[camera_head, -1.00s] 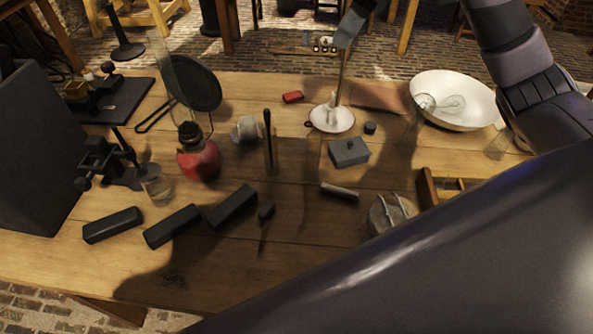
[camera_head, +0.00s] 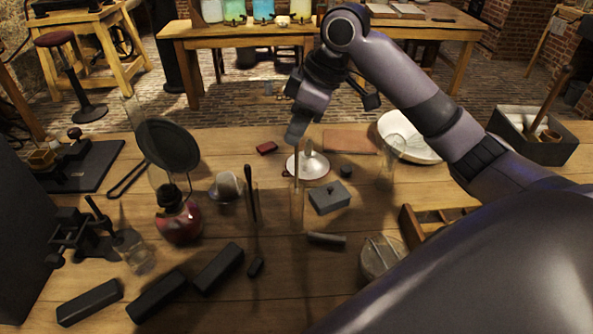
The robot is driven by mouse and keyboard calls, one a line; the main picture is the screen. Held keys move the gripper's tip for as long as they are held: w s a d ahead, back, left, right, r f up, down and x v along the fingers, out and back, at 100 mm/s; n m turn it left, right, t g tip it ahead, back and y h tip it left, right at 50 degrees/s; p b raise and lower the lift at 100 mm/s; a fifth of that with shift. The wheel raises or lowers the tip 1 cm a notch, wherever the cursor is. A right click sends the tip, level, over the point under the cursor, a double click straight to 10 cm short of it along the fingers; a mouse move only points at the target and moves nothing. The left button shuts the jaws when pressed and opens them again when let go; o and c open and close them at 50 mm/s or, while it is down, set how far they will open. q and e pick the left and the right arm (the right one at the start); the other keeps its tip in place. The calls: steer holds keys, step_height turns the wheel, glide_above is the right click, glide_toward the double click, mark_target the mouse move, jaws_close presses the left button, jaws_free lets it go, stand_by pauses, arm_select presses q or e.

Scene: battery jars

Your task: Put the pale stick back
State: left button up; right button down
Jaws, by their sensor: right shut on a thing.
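My right gripper (camera_head: 297,138) reaches in from the upper right and points down, shut on the upper end of the pale stick (camera_head: 297,168). The stick hangs nearly upright, with its lower part at the mouth of a clear, narrow glass jar (camera_head: 297,212). I cannot tell how far inside the jar the stick's lower end is. A second clear jar (camera_head: 257,208) to the left has a dark stick (camera_head: 250,190) standing in it. My left gripper is not in view.
A white plate (camera_head: 318,168) with a candle is close behind the stick. A grey lidded box (camera_head: 330,198) is right of the jar, and a grey cylinder (camera_head: 327,239) lies in front. A red lamp (camera_head: 178,222) and dark blocks (camera_head: 219,267) are to the left.

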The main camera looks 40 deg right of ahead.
mark_target(297, 170)
step_height(297, 170, down, 10)
steer(key=shift+f, duration=0.1)
stand_by(0.4)
steer(key=shift+f, duration=0.15)
steer(key=c, duration=1.1)
jaws_free()
steer(key=v, duration=1.2)
steer(key=shift+r, duration=0.2)
steer(key=shift+a, duration=0.1)
